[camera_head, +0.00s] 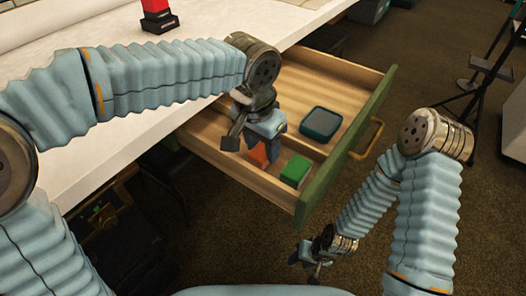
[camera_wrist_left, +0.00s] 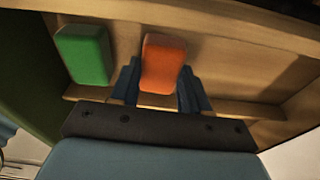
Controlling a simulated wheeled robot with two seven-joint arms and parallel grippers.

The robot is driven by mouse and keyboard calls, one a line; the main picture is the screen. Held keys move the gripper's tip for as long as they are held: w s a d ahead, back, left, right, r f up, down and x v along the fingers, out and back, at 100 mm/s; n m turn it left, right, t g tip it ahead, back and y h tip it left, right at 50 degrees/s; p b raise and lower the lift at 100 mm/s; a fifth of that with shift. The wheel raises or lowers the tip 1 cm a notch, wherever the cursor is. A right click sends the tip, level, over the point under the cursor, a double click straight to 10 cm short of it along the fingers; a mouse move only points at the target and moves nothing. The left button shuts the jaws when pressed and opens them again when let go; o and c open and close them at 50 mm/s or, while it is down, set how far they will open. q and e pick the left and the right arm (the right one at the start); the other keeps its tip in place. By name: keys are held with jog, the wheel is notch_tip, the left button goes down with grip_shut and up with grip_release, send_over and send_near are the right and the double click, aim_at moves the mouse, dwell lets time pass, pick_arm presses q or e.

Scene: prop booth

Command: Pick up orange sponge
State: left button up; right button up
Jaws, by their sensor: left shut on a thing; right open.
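The orange sponge (camera_wrist_left: 163,62) is between the two fingers of my left gripper (camera_wrist_left: 160,85) in the left wrist view. In the head view the sponge (camera_head: 258,156) shows at the front of the open drawer, partly hidden by the gripper. My left gripper (camera_head: 262,146) reaches down into the drawer and is shut on the sponge. I cannot tell whether the sponge is clear of the drawer floor. My right gripper (camera_head: 312,262) is open and empty, low outside the drawer, over the carpet.
A green block (camera_head: 296,170) lies right of the sponge in the same front compartment; it also shows in the wrist view (camera_wrist_left: 84,54). A dark teal-rimmed box (camera_head: 321,123) sits in the larger compartment. The drawer's green front (camera_head: 347,150) and wooden walls surround them. A red object (camera_head: 158,14) stands on the white tabletop.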

aim_at(264, 148)
pick_arm(q)
jog(key=shift+r, duration=0.1)
jog(key=shift+r, duration=0.3)
notch_tip(264, 148, up, 2)
jog(key=shift+r+p, duration=0.1)
jog(key=shift+p, duration=0.2)
jog(key=s+d+r, duration=0.6)
jog(key=s+r, duration=0.4)
jog(key=s, duration=0.2)
jog(key=shift+d+p, duration=0.4)
jog(key=shift+s, duration=0.1)
